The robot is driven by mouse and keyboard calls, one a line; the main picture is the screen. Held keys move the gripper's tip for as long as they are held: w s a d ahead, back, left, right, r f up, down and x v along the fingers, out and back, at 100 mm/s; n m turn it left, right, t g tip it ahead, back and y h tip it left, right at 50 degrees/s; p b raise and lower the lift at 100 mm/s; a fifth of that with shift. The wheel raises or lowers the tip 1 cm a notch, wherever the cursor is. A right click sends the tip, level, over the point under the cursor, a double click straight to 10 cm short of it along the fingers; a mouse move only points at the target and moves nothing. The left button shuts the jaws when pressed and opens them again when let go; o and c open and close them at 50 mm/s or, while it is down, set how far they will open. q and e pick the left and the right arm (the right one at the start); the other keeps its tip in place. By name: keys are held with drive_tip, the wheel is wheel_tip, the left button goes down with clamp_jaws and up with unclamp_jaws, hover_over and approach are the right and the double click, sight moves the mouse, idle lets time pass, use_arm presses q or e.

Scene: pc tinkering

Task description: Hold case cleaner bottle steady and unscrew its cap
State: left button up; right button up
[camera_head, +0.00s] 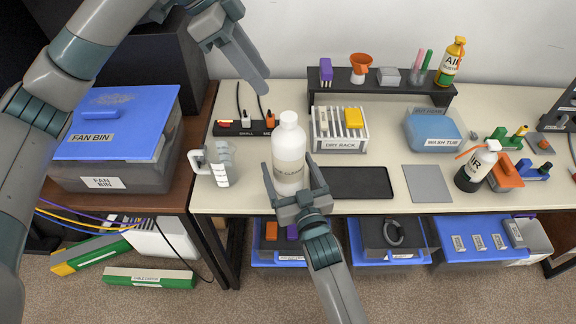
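The case cleaner bottle (289,145), white with a white cap (289,118) and a label that is partly hidden, stands upright near the front of the workbench. My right gripper (294,182) comes from below, with one finger on each side of the lower bottle; the fingers appear to press against it. My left gripper (258,84) hangs above and to the left of the bottle, apart from the cap. It is seen from the side, so its finger gap is not clear. The cap is on the bottle's neck.
A dry rack (340,137) and black tablet (358,182) are close on the right. A black spray bottle (476,168) stands farther right. A shelf (400,88) runs along the back.

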drive_tip(key=shift+w+a, duration=0.1)
drive_tip(key=shift+w, duration=0.15)
drive_tip(key=shift+c, duration=0.6)
drive_tip(key=c, duration=1.1)
drive_tip(key=shift+c, duration=0.2)
